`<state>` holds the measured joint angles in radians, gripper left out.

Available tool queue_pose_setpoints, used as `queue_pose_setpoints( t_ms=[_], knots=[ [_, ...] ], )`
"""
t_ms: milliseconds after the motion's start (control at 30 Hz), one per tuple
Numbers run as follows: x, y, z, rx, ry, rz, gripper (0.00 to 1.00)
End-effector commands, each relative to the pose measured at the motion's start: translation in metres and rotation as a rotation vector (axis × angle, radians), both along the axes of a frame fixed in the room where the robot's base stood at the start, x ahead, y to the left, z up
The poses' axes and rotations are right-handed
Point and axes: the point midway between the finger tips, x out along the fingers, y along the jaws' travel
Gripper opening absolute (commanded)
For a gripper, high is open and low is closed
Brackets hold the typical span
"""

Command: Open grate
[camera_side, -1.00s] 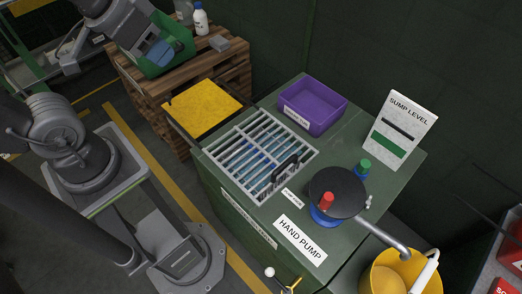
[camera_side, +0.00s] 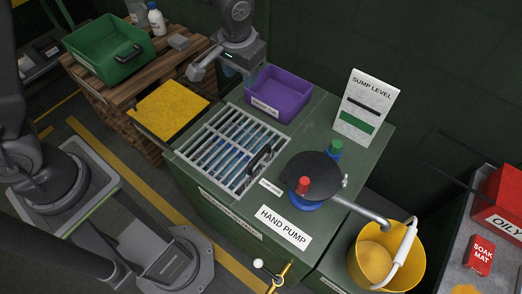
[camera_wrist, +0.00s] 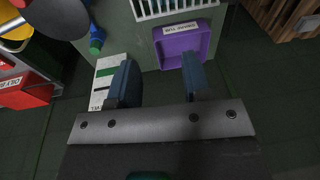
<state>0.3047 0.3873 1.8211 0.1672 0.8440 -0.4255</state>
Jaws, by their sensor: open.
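The grate (camera_side: 208,147) is a pale grid of bars lying flat over a well in the green cabinet top. Blue shows between its bars. Its black handle (camera_side: 261,158) stands up at the grate's right side. In the wrist view, only the grate's edge (camera_wrist: 172,9) shows at the top. My gripper (camera_wrist: 158,78) is open and empty, with its two dark blue fingers apart. In the side view it hangs behind the purple bin, away from the grate and its handle; part of it is hidden.
A purple bin (camera_side: 280,98) stands behind the grate. A yellow panel (camera_side: 170,107) lies at its left. The hand pump (camera_side: 312,178), sump level sign (camera_side: 362,108) and yellow bucket (camera_side: 383,258) are to the right. A green crate (camera_side: 105,47) stands on a pallet at the back left.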

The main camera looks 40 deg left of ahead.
Motion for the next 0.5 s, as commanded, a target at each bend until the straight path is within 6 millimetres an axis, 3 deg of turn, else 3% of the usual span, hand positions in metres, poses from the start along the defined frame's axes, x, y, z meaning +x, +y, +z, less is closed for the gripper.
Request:
queue_pose_setpoints(
  t_ms=[33, 100, 300, 500],
  knots=[
    [0.007, -0.012, -0.025, 0.017, 0.029, -0.005, 0.44],
    [0.015, -0.025, -0.055, 0.034, 0.055, -0.005, 0.44],
    [0.022, -0.054, -0.13, 0.083, 0.11, -0.005, 0.44],
    [0.021, -0.065, -0.164, 0.105, 0.128, -0.003, 0.44]
  ],
)
